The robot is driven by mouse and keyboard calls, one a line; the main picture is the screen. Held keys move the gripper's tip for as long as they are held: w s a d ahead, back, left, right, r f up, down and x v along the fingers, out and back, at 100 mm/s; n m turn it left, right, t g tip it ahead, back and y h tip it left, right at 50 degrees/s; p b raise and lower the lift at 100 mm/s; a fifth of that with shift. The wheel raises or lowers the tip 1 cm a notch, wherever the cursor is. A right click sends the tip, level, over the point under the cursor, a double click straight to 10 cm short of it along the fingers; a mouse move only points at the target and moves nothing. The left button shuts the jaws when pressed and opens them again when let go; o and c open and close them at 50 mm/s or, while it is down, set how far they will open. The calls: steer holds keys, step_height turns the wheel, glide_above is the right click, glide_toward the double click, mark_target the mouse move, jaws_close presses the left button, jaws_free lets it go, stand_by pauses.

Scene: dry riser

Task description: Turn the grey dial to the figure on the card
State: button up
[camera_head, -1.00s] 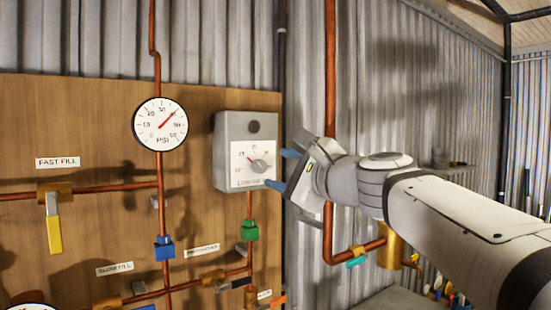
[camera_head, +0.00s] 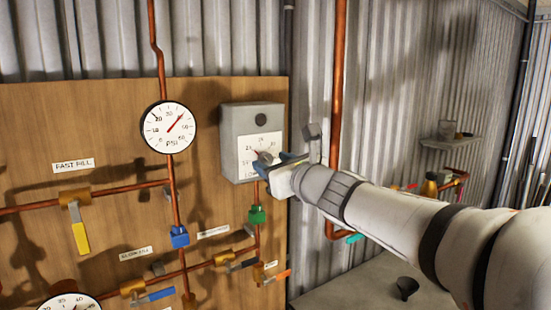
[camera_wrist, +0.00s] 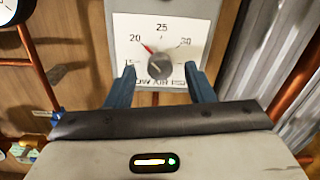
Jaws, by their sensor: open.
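The grey dial (camera_wrist: 160,66) sits on a white face plate with figures from 15 to 30, on a grey box (camera_head: 238,118) mounted on the wooden board. A red pointer at its upper left points close to 20 in the wrist view. In the head view the dial (camera_head: 265,157) is partly covered by my gripper. My gripper (camera_wrist: 158,82) is open, with one blue finger on each side of the dial's lower part; I cannot tell whether they touch it. It also shows in the head view (camera_head: 270,160). I cannot make out a card with a figure.
A PSI gauge (camera_head: 168,127) is left of the box. Copper pipes with a yellow-handled valve (camera_head: 80,236), a blue fitting (camera_head: 180,237) and a green fitting (camera_head: 257,215) run below. A vertical copper pipe (camera_head: 338,80) stands just right of my gripper. A grey bench (camera_head: 350,290) lies below my arm.

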steer(key=shift+x, duration=0.85)
steer(key=shift+c, duration=0.3)
steer(key=c, duration=0.9)
steer(key=shift+f, duration=0.1)
